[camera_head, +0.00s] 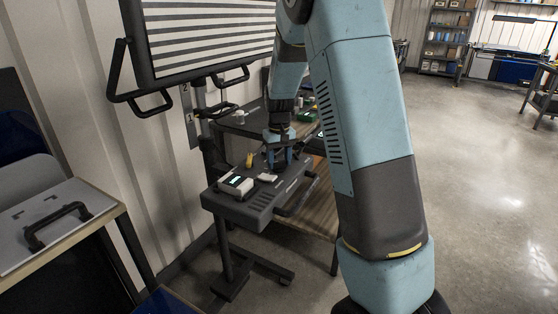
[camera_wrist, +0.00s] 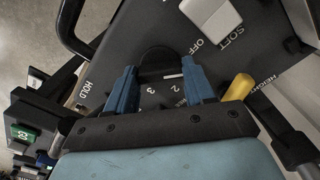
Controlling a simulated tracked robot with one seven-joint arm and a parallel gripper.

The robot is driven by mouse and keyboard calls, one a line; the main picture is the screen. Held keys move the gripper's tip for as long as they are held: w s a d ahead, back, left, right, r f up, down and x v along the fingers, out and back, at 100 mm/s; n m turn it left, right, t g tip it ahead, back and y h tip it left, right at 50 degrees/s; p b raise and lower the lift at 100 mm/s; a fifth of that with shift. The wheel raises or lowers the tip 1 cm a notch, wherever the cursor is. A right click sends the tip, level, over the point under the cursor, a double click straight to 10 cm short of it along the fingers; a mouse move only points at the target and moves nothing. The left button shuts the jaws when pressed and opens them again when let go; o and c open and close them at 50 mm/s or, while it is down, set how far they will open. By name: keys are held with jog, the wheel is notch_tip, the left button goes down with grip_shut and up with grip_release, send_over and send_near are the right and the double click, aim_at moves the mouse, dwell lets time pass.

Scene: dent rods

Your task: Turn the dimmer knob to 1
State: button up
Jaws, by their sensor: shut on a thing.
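The black dimmer knob (camera_wrist: 158,60) sits on the dark control panel (camera_wrist: 125,62) between the two blue fingers of my gripper (camera_wrist: 160,84) in the wrist view. The fingers are shut on the knob, one on each side. White digits 2 and 3 are printed beside it, and a short white mark shows between the fingers near the 2. I cannot tell whether that mark is the digit 1 or the pointer. In the head view my gripper (camera_head: 278,158) reaches down onto the far end of the panel (camera_head: 245,209); the knob is hidden there.
A white box (camera_head: 236,184), a small white piece (camera_head: 267,177) and a yellow handle (camera_head: 249,159) are on the panel close to my gripper. A striped board (camera_head: 210,35) hangs above. A workbench (camera_head: 318,212) stands behind; open floor lies to the right.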

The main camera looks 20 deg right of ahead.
aim_at(279, 161)
jog(key=m, duration=0.5)
jog(key=shift+m, duration=0.3)
dwell(0.4)
jog(key=o, duration=1)
jog(key=shift+o, duration=0.2)
jog(key=shift+r, duration=0.15)
notch_tip(279, 161, up, 14)
jog(key=shift+f, duration=0.25)
